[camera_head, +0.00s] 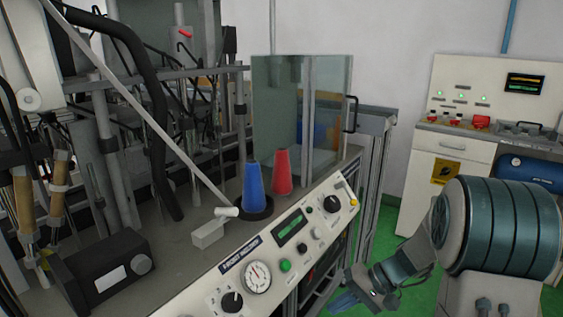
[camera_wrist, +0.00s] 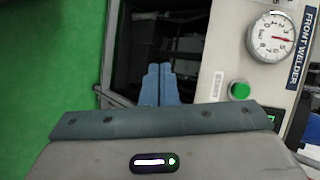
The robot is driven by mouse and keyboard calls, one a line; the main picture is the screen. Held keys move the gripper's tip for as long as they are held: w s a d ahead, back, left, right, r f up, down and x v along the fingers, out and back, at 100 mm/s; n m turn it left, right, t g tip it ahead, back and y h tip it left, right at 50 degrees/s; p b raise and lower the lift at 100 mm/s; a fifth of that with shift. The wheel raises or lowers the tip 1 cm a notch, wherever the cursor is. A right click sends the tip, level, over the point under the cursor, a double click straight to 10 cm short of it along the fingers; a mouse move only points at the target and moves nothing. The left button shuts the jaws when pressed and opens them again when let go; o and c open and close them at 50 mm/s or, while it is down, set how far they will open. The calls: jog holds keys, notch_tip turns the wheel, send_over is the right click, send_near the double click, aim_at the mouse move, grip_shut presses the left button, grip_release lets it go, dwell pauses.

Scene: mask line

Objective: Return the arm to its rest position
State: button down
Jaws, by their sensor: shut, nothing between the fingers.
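My arm (camera_head: 500,235) is at the lower right in the head view, bent with its wrist low, in front of the machine's front panel. My gripper (camera_head: 352,300) is at the bottom edge, beside the panel's lower side and over the green floor. In the wrist view the two blue fingers of my gripper (camera_wrist: 160,84) lie side by side, shut and empty, over a dark opening under the machine. No object is between them.
The front welder panel (camera_head: 270,250) with gauge and knobs stands left of my gripper. A blue cone (camera_head: 254,188) and a red cone (camera_head: 282,172) stand on the bench by a glass guard (camera_head: 328,110). A white control cabinet (camera_head: 440,170) stands behind. Green floor (camera_wrist: 60,60) is clear at left.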

jog(key=s+r+t+h+p, duration=0.1)
jog(key=s+r+h+p, duration=0.2)
jog(key=r, duration=0.6)
jog(key=s+d+r+n+t+h+p, duration=0.1)
jog(key=s+r+h+p, duration=0.2)
jog(key=s+r+p, duration=0.5)
jog(key=s+r+n+h+p, duration=0.1)
jog(key=s+r+h+p, duration=0.2)
jog(key=r, duration=0.8)
jog(key=shift+s+d+t+h+p, duration=0.35)
jog(key=shift+s+p, duration=0.95)
jog(key=shift+p, duration=0.45)
